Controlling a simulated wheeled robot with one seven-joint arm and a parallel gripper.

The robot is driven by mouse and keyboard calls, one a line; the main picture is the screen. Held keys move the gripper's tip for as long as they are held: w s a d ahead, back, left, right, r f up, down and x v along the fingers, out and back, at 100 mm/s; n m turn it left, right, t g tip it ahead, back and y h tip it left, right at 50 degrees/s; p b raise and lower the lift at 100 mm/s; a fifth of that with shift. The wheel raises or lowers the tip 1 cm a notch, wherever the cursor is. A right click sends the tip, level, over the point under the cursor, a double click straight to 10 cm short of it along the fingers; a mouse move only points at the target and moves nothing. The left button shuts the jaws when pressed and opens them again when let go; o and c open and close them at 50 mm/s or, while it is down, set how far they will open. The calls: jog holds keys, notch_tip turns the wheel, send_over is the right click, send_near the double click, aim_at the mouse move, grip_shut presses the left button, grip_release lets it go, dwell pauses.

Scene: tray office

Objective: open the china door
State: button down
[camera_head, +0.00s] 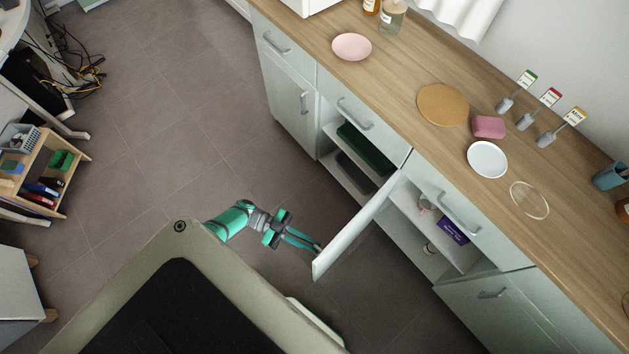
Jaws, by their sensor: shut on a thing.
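The china door (349,237) is a pale grey-green cabinet door in the lower cabinet run. It stands swung well out from the cabinet front, with its top edge towards me. The door's handle is hidden from this view.
A wooden counter (395,75) runs above the cabinets, with plates, a pink block and label stands on it. An open compartment with dark green trays (365,148) lies left of the door. A wooden rack (45,180) stands at far left. Tiled floor (180,115) between is clear.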

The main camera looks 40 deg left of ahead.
jog(key=shift+w+d+t, duration=0.1)
jog(key=shift+w+t, duration=0.2)
jog(key=shift+w, duration=0.35)
jog(key=c, duration=1.9)
grip_release()
jog(key=shift+r, duration=0.1)
jog(key=shift+o, duration=0.2)
jog(key=shift+s, duration=0.15)
